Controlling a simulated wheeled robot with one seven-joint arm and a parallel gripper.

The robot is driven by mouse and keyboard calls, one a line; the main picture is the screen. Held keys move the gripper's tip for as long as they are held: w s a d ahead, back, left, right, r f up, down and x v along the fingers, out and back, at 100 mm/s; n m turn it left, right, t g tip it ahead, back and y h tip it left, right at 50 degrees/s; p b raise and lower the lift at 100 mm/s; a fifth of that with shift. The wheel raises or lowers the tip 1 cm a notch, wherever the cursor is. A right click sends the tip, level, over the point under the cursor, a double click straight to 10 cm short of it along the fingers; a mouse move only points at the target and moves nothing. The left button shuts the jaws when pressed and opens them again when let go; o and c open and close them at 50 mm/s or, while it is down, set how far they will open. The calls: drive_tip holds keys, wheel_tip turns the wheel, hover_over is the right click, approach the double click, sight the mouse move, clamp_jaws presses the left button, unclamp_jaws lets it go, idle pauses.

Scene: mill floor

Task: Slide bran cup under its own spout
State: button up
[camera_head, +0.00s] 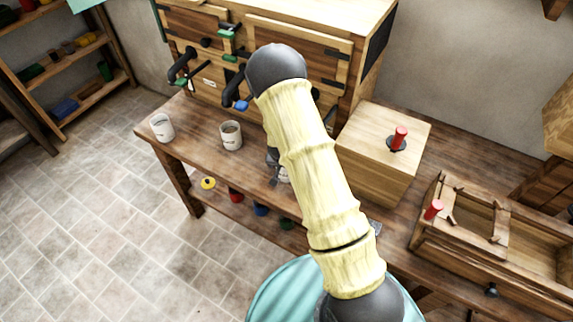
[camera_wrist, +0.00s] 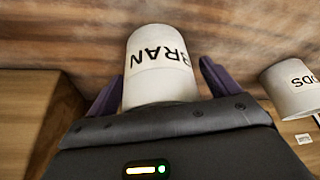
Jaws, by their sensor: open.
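The white bran cup (camera_wrist: 160,78), with BRAN printed on it, stands between the fingers of my gripper (camera_wrist: 160,92) in the wrist view. The fingers are spread on either side of it; I cannot tell whether either touches it. In the head view my arm hides most of my gripper and of a white cup (camera_head: 284,175) there. Black spouts stick out of the wooden mill (camera_head: 300,45): one with a green handle (camera_head: 181,66) at left and one with a blue-tipped handle (camera_head: 236,88). My arm covers much of the mill front further right.
A second white cup, lettering ending in ODS (camera_wrist: 293,88), stands right of the bran cup in the wrist view. In the head view, a filled cup (camera_head: 231,136) and a cup at the left end (camera_head: 162,128) stand on the bench. A wooden box (camera_head: 375,160) bounds the right.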

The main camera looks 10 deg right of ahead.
drive_tip(key=c, duration=1.2)
drive_tip(key=shift+w+d+b, duration=0.3)
drive_tip(key=shift+w+d, duration=0.9)
drive_tip(key=shift+d, duration=0.1)
drive_tip(key=o, duration=1.2)
drive_tip(key=shift+r, duration=0.1)
